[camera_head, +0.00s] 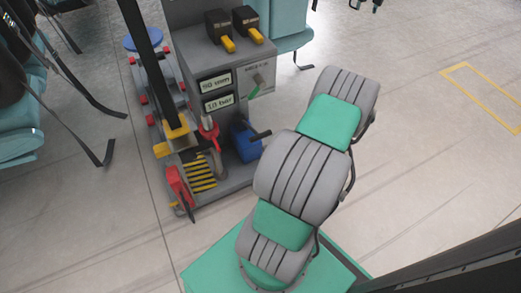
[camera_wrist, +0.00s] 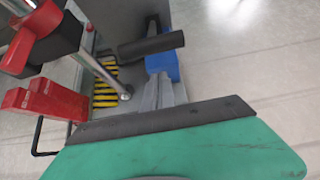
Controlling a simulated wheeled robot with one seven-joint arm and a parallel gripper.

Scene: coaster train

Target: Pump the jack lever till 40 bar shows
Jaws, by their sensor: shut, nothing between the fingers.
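The blue jack (camera_head: 245,142) stands on the grey machine's base in the head view, with its dark lever (camera_head: 261,135) sticking out to the right. The lower display (camera_head: 218,102) appears to read 10 bar, but the digits are small. In the wrist view the lever's thick black grip (camera_wrist: 152,47) lies across the top, above the blue jack body (camera_wrist: 163,66). My gripper (camera_wrist: 165,88) is shut and empty, its grey fingers pointing at the jack just below the grip. I cannot tell whether they touch it. The head view does not show the fingers.
A red clamp-like part (camera_head: 180,187) and a yellow-black striped plate (camera_head: 200,174) are left of the jack. Two black boxes with yellow handles (camera_head: 228,44) top the grey cabinet. Teal seats (camera_head: 18,125) stand left.

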